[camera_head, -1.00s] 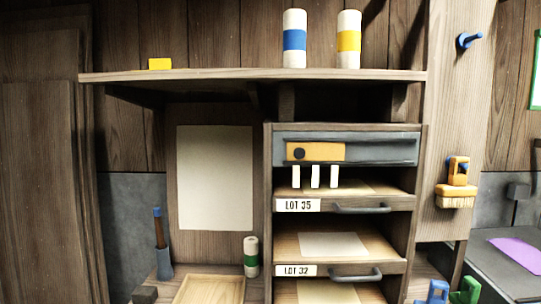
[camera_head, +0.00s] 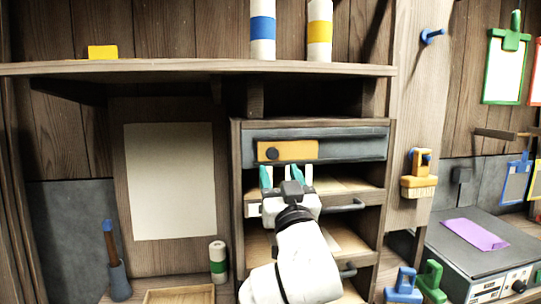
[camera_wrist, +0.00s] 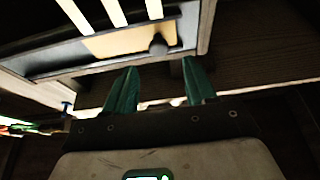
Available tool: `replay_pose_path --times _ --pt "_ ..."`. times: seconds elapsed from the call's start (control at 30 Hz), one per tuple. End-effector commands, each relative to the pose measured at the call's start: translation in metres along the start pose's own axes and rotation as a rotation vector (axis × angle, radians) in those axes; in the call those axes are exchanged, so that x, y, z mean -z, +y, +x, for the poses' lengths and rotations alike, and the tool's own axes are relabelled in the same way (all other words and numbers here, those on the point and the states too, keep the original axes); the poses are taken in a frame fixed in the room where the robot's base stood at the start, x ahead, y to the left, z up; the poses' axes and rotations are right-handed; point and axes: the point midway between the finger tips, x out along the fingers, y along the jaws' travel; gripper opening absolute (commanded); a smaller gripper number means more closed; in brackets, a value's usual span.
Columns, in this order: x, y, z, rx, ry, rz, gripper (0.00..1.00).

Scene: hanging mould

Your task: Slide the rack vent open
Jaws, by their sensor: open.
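The rack vent is an orange sliding plate (camera_head: 300,150) with a dark round knob (camera_head: 271,154) near its left end, set in a grey panel (camera_head: 355,149) at the top of the rack. In the wrist view the knob (camera_wrist: 158,46) and plate (camera_wrist: 115,42) lie beyond the open fingers (camera_wrist: 160,88). The knob is not touched. My gripper and arm hide part of the slots and the drawer labels.
A shelf (camera_head: 180,68) overhangs the rack and holds banded cylinders and a yellow block (camera_head: 102,52). A drawer handle (camera_head: 344,206) sticks out below right. An orange brush (camera_head: 419,175) hangs on the post to the right.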

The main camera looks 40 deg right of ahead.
Motion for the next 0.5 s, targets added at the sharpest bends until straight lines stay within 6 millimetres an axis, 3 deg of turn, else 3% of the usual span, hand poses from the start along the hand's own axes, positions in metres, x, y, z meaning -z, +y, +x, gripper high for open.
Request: replay_pose_path --times 0.2,0.5 --pt "0.002 0.001 0.039 -0.001 -0.001 -0.001 0.56" --pt "0.0 0.0 0.062 0.001 -0.001 0.0 0.56"
